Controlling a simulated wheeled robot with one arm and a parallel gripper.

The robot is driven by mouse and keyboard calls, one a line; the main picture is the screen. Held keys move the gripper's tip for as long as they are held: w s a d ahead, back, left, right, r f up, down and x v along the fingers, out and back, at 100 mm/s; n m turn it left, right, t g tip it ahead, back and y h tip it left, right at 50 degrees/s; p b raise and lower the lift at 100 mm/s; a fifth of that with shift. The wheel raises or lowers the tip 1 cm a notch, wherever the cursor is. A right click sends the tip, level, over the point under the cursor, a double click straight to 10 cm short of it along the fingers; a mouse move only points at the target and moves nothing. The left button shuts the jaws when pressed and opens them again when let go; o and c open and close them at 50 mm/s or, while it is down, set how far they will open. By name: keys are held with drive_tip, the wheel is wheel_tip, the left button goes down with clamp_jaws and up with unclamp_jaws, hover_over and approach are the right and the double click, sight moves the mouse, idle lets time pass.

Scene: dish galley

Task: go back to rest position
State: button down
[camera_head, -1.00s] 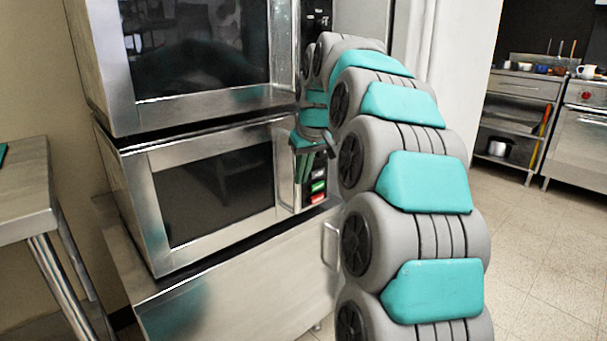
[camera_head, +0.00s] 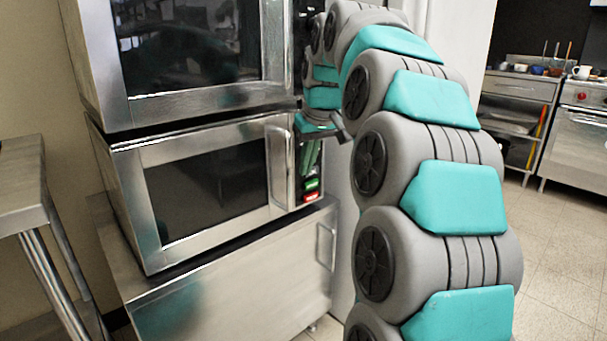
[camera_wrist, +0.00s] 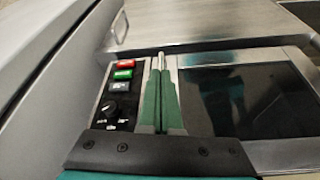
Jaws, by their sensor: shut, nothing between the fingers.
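My gripper (camera_head: 309,168) is in front of the control panel side of the lower steel microwave (camera_head: 128,190). In the wrist view, its two green fingers (camera_wrist: 161,62) are together with nothing between them. They point over the strip between the control panel and the dark door window. The lower microwave's door (camera_head: 205,190) is shut. The green button (camera_wrist: 123,75) and red button (camera_wrist: 126,64) show beside the fingers, above a black dial (camera_wrist: 110,110). I cannot tell whether the fingertips touch the microwave. My arm hides part of the panel's surroundings in the head view.
A second microwave (camera_head: 190,98) is stacked above. Both stand on a steel cabinet (camera_head: 240,280) with a handle. A steel table (camera_head: 22,190) is at the left. Open tiled floor (camera_head: 555,250) lies to the right, with a stove (camera_head: 580,135) and shelving (camera_head: 515,110) behind.

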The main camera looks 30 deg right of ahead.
drive_tip(key=shift+v, duration=2.9)
drive_tip(key=shift+s, duration=0.1)
drive_tip(key=s+a+f+g, duration=0.2)
drive_tip(key=s+a+f, duration=0.5)
drive_tip(key=s+f, duration=0.35)
drive_tip(key=s+a+f+g, duration=0.2)
drive_tip(key=s+a+f, duration=0.5)
drive_tip(key=s+f, duration=0.35)
drive_tip(key=s+f+g, duration=0.1)
drive_tip(key=s+f, duration=0.3)
drive_tip(key=s, duration=0.2)
drive_tip(key=s+a+f+g, duration=0.1)
drive_tip(key=s+f, duration=0.4)
drive_tip(key=s, duration=0.2)
drive_tip(key=shift+s+a, duration=0.2)
drive_tip(key=shift+a, duration=0.05)
drive_tip(key=shift+a, duration=0.1)
